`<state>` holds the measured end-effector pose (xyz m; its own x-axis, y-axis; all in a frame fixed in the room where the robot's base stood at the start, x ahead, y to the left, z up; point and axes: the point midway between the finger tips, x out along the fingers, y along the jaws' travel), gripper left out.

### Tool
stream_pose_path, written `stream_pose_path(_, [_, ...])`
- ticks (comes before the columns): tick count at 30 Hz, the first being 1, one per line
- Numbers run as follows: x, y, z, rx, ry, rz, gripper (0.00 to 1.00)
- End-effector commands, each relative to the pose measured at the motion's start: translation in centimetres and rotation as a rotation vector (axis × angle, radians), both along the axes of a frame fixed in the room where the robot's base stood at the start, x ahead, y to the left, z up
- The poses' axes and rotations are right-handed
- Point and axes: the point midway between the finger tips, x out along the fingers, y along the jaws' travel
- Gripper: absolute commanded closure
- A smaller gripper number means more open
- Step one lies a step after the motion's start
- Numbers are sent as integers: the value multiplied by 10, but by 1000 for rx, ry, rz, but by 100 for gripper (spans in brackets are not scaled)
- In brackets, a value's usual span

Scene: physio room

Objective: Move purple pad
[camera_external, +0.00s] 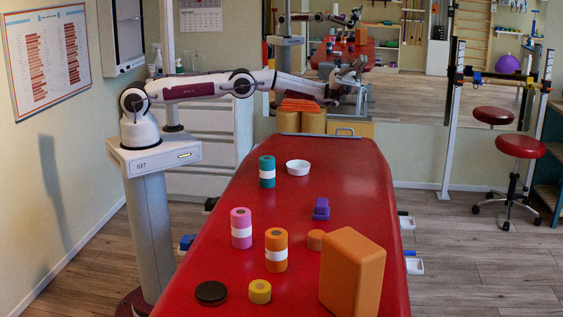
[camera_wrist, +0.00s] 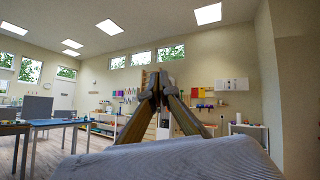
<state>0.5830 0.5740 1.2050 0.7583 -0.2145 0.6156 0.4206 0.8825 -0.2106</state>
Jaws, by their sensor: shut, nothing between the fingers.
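A small purple pad (camera_external: 321,209) lies on the red treatment table (camera_external: 345,172), right of the table's middle. It looks stepped, with a higher back part. My gripper (camera_external: 357,68) is held high above the far end of the table, well above and beyond the pad, pointing away from the tabletop. In the wrist view my gripper (camera_wrist: 160,82) has its fingers together and empty, with the room's walls and ceiling behind. The pad is not in the wrist view.
On the table stand a teal roll (camera_external: 267,171), a white bowl (camera_external: 298,167), a pink roll (camera_external: 241,228), an orange roll (camera_external: 276,250), a yellow roll (camera_external: 260,291), a black disc (camera_external: 211,293), a small orange piece (camera_external: 316,240) and a large orange block (camera_external: 352,274) near the pad.

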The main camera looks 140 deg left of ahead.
Motion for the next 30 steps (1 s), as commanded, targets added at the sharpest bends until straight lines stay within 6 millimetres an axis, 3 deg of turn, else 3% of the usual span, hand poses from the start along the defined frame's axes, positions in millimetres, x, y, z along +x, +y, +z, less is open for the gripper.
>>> stream_pose_path(7, [18, -22, -56, 131, 197, -34, 100])
stream_pose_path(15, [24, -43, -124, 279, 408, -83, 100])
stream_pose_path(23, [18, -59, -191, 426, 604, -144, 100])
stream_pose_path(30, [0, -71, -252, 572, 779, -215, 100])
